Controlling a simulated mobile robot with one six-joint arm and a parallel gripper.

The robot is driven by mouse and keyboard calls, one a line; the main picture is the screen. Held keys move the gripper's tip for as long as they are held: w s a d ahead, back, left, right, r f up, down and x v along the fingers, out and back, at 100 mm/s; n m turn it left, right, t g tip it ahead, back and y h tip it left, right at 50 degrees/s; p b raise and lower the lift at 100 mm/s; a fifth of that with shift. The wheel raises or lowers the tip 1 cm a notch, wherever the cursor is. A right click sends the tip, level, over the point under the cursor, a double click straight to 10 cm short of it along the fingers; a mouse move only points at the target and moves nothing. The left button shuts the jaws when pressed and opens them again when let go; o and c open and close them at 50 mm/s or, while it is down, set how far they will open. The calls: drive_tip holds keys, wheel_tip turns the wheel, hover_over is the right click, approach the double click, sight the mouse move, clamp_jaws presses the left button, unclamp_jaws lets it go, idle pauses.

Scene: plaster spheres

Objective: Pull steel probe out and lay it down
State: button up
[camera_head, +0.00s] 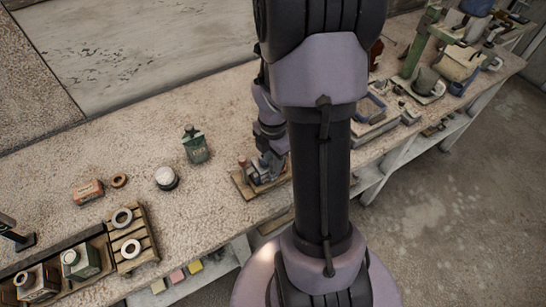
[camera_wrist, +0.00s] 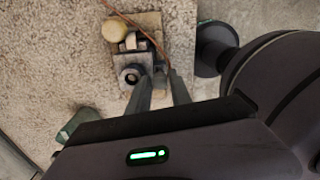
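A small wooden board (camera_head: 244,186) lies near the front edge of the workbench and carries a grey block-like fixture (camera_head: 266,172). In the wrist view the fixture (camera_wrist: 132,57) has a dark round socket, and a pale yellowish ball (camera_wrist: 115,29) sits beside it. A thin brown rod or cable (camera_wrist: 135,22) runs across the fixture towards my fingers. My gripper (camera_wrist: 160,76) is over the fixture's lower right side, its two fingers apart. I cannot clearly make out the steel probe or anything held between the fingers. My arm hides part of the head view.
A slatted wooden tray (camera_head: 132,243) with rings lies at lower left. Mugs and tools crowd the right end. The bench behind the board is mostly clear.

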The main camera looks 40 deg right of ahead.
wheel_tip(320, 180, down, 3)
drive_tip(key=shift+r+b, duration=0.1)
drive_tip(key=shift+b, duration=0.5)
drive_tip(key=shift+r, duration=0.2)
clamp_jaws()
drive_tip(key=shift+r+p, duration=2.9)
drive_tip(key=shift+r, duration=0.05)
